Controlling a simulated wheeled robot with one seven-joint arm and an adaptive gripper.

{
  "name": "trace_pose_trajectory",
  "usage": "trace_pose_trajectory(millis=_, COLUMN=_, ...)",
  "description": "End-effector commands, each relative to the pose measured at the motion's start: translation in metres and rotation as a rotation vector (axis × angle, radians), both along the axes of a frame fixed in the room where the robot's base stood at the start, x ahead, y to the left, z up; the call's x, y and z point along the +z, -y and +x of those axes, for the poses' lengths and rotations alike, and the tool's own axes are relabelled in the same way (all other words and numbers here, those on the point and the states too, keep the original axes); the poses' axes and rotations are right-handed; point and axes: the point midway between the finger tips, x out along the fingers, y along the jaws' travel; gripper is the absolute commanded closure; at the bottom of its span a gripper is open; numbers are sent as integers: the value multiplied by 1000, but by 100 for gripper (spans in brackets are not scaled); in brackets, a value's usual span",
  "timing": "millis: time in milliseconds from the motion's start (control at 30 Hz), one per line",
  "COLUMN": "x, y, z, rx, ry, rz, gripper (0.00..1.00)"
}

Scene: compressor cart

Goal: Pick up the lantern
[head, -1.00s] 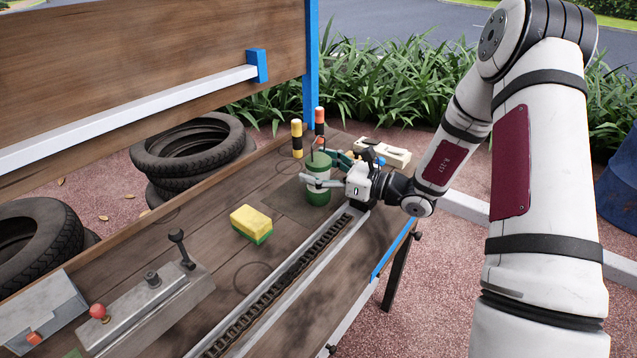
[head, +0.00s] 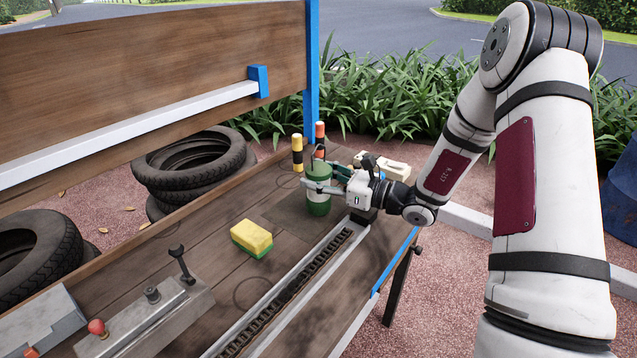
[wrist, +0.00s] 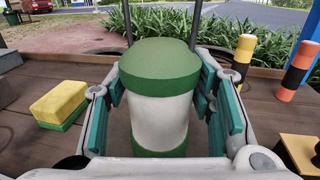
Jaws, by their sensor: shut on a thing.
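The lantern (head: 318,198) is a green and white cylinder with a thin dark handle, toward the far end of the wooden bench. In the wrist view the lantern (wrist: 160,100) stands upright between the teal pads of my gripper, with its green top and pale body in full view. My gripper (head: 322,188) is shut on the lantern from the right side, one finger along each side of it. The lantern's underside is hard to see, so I cannot tell for sure whether it touches the bench.
A yellow and green sponge (head: 251,238) lies left of the lantern. A yellow-black post (head: 297,152) and an orange-black post (head: 319,138) stand behind it. A chain in a rail (head: 300,285) runs along the bench's front. A lever box (head: 150,315) sits near left.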

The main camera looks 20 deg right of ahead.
Motion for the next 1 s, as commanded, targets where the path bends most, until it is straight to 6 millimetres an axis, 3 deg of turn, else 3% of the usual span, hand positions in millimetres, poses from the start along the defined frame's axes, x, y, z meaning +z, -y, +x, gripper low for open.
trace_pose_trajectory(millis=133, x=25, y=1, z=-2, rx=-1, ry=5, rz=-2, gripper=94)
trace_pose_trajectory(millis=700, x=33, y=51, z=-121, rx=-3, ry=2, rz=1, gripper=94)
trace_pose_trajectory(millis=1000, x=35, y=61, z=-146, rx=0, ry=4, rz=1, gripper=94)
